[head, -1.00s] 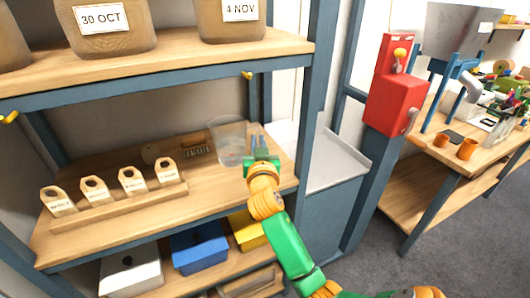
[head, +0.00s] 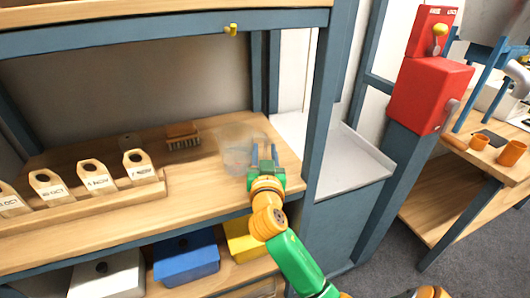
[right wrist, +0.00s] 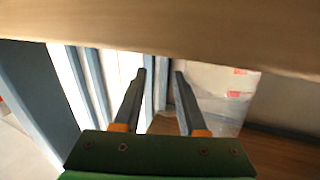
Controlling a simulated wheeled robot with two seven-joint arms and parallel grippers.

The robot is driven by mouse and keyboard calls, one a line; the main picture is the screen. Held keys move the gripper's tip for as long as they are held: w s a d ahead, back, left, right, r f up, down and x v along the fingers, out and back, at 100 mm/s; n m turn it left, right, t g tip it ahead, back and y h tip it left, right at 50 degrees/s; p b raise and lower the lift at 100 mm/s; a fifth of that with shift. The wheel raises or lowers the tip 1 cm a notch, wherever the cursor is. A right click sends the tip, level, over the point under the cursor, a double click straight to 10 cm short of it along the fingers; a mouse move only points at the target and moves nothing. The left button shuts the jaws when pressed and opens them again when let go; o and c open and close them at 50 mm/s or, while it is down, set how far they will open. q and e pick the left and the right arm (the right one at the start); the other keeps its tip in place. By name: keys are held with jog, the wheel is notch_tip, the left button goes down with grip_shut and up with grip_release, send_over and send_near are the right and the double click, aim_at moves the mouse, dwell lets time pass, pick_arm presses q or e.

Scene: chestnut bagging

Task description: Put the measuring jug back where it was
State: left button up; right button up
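The measuring jug (head: 238,152) is clear and stands upright on the wooden middle shelf (head: 205,205), near its right end. My right gripper (head: 264,153) is just to the right of the jug, low over the shelf. Its two fingers are parted, with no visible object clamped between them. In the right wrist view the jug (right wrist: 222,100), with red marks, shows beside and partly behind the right finger of the open gripper (right wrist: 161,75). Whether a finger touches the jug I cannot tell. My left gripper is out of view.
A brush (head: 182,131) lies left of the jug. Dated wooden blocks (head: 97,178) stand in a rack farther left. The shelf post (head: 322,110) is close on the right, and an upper shelf (head: 130,32) is overhead. Blue (head: 187,257) and white (head: 107,275) bins are below.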

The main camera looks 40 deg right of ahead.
jog(key=shift+a, duration=0.1)
jog(key=shift+d, duration=0.2)
jog(key=b+v, duration=0.2)
jog(key=v, duration=1)
jog(key=shift+a, duration=0.1)
